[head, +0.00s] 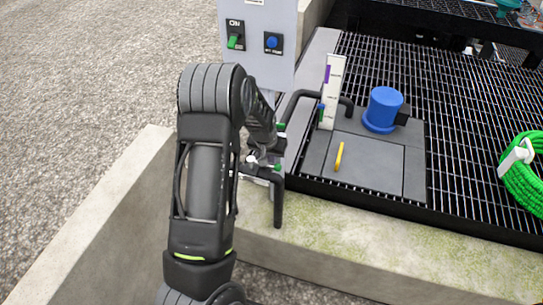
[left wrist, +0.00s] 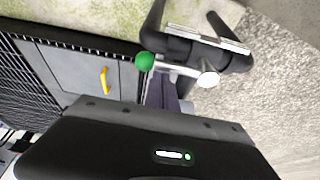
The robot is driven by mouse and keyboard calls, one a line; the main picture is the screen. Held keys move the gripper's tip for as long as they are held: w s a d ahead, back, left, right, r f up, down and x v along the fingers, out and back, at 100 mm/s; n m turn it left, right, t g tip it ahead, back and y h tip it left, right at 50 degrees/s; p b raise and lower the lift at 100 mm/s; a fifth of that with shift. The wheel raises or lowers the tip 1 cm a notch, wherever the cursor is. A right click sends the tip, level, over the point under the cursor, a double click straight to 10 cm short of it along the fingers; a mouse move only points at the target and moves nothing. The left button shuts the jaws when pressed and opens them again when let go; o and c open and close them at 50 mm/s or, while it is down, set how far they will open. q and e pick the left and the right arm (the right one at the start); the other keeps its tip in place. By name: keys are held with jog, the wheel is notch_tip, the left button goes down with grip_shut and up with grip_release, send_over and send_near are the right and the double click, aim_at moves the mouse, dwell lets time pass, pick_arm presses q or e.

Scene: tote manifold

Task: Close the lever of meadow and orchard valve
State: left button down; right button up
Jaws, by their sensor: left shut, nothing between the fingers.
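My left gripper (head: 262,158) is at the pipe manifold beside the concrete edge, largely hidden behind my own arm in the head view. Its fingers (left wrist: 165,92) are shut with nothing between them, close to a valve lever. In the left wrist view a green ball knob (left wrist: 145,62) tops a silver rod, and a pale round end (left wrist: 207,79) shows at its other side. Black pipes (left wrist: 180,48) run behind it. In the head view green lever ends show at the manifold (head: 281,127). Labels are unreadable, so I cannot tell which valve is meadow or orchard. My right gripper is not in view.
A grey panel (head: 283,72) with a green switch and a blue button stands behind my arm. A blue cylinder (head: 382,108), a white label strip (head: 332,85) and a yellow handle (head: 339,157) are on the grey plate. A green hose coil (head: 524,182) lies on the grating at right.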

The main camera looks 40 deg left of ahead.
pick_arm(q)
jog(key=shift+s+m+b, duration=0.15)
jog(key=shift+m+b, duration=0.15)
jog(key=shift+b, duration=0.1)
jog(key=shift+s+d+b, duration=0.15)
jog(key=shift+b, duration=0.25)
jog(key=shift+s+f+m+h+b, duration=0.35)
jog(key=shift+m+b, duration=0.25)
jog(key=shift+b, duration=0.3)
jog(key=s+a+m+g+h+b, duration=0.1)
jog(key=s+m+h+b, duration=0.3)
jog(key=s+m+b, duration=0.4)
jog(key=shift+a+r+m+g+b, duration=0.35)
jog(key=shift+a+m+b, duration=0.45)
jog(key=shift+m+b, duration=1.65)
